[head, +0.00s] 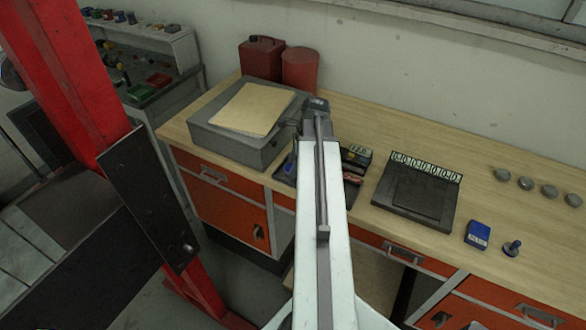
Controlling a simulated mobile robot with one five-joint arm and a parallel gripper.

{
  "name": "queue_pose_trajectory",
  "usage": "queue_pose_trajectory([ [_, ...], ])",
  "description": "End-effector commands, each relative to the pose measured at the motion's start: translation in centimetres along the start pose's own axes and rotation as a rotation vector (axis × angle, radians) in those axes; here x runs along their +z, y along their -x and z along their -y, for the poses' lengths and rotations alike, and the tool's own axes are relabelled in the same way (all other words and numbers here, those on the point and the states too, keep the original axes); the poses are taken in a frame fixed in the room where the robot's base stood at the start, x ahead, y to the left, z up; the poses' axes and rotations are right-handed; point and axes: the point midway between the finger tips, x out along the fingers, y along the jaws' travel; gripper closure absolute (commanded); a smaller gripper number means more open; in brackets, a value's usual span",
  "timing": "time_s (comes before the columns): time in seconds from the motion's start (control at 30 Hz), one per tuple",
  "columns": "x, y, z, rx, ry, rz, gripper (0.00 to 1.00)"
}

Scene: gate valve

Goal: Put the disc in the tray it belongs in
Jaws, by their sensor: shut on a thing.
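My arm reaches out over the workbench, and its dark end with my gripper (317,104) is above the bench near the grey box's right side. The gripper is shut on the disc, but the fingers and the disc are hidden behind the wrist. A black tray (433,214) with a row of white round marks on its back edge lies on the bench right of the arm. It looks empty. A second dark tray (355,189) is partly hidden behind my arm and holds small items, among them a black and yellow box (356,155).
A grey box (232,148) with a tan folder (253,108) stands left of the arm. A red canister (262,58) and a red can (300,69) stand behind it. Several grey round pieces (526,183), a blue box (478,235) and a dark knob (512,248) are at right.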

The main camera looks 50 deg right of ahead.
Motion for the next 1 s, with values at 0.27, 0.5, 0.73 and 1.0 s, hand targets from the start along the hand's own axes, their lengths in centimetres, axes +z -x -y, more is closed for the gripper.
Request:
queue_pose_trajectory([
  [0.27, 0.0, -0.2, 0.0, 0.0, 0.001, 0.0, 0.42],
  [0.5, 0.0, -0.2, 0.0, 0.0, 0.001, 0.0, 0.42],
  [0.73, 0.2, 1.2, 0.0, 0.0, 0.0, 0.0, 0.42],
  [1.0, 0.3, 6.7, 0.0, 0.0, -0.002, 0.0, 0.42],
])
